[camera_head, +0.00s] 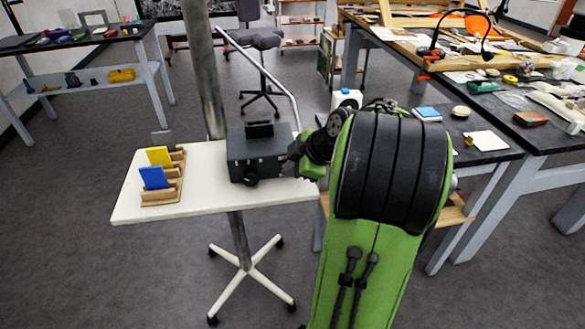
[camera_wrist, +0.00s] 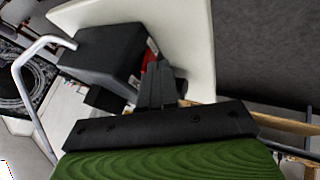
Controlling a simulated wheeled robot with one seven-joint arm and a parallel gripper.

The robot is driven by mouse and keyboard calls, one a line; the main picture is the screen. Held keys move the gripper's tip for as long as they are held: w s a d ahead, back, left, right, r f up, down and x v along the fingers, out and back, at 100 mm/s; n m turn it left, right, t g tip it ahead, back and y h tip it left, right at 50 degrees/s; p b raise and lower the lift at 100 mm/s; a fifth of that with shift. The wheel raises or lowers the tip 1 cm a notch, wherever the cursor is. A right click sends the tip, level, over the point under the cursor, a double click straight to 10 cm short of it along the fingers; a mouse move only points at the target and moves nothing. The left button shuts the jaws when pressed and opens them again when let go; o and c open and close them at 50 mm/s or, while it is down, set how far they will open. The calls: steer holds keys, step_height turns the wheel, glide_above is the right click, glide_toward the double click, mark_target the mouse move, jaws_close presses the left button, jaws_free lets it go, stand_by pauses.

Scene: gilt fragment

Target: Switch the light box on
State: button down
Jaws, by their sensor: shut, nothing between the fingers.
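The light box is a black box (camera_head: 253,152) on the white top of a small wheeled stand (camera_head: 200,205); it also shows in the wrist view (camera_wrist: 102,52). A red part (camera_wrist: 150,57), which looks like a switch, sits on the side of the box facing my gripper. My gripper (camera_wrist: 158,72) is shut and empty. Its fingertips are right beside the red part and partly cover it. I cannot tell whether they touch it. In the head view my arm hides most of the gripper. Whether the light is on cannot be seen.
A wooden rack (camera_head: 163,193) holds a blue card (camera_head: 154,178) and a yellow card (camera_head: 160,157) on the stand's left. A grey upright pole (camera_head: 209,75) rises behind the box. A cluttered workbench (camera_head: 487,152) stands close on the right. Open floor lies at front left.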

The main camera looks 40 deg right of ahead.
steer(key=p, duration=0.1)
steer(key=r+g+p, duration=0.1)
steer(key=shift+w+d+y+p, duration=0.25)
steer(key=shift+w+y+p, duration=0.05)
steer(key=shift+w, duration=0.05)
steer(key=shift+f+b, duration=0.3)
steer(key=shift+b, duration=0.15)
steer(key=shift+s, duration=0.1)
steer(key=shift+r+p, duration=0.55)
steer(key=shift+r, duration=0.25)
steer(key=shift+a, duration=0.1)
